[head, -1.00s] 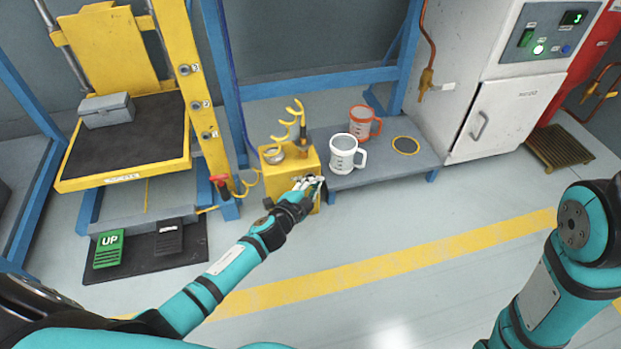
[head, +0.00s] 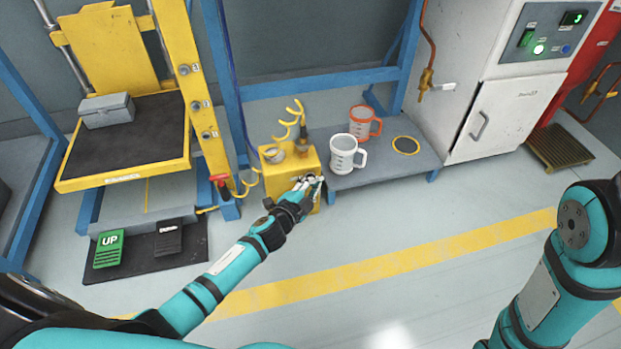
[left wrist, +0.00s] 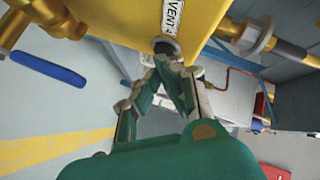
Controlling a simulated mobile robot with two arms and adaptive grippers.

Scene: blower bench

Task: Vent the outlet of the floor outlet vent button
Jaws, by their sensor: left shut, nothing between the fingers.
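The yellow outlet box (head: 303,162) stands on the floor beside the grey low platform, with a gauge and a coiled yellow hose on top. In the left wrist view its VENT label (left wrist: 180,14) sits just above a round dark vent button (left wrist: 167,46) on the box's face. My left gripper (head: 312,183) is at the front of the box. In the left wrist view the closed fingertips (left wrist: 166,62) are right at the button and cover its lower edge; I cannot tell whether it is pressed in. The gripper holds nothing. My right gripper is out of view.
A yellow lift table (head: 70,183) with pedals (head: 110,248) is on the left. A white cabinet (head: 490,125) is on the right. The floor in front is clear.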

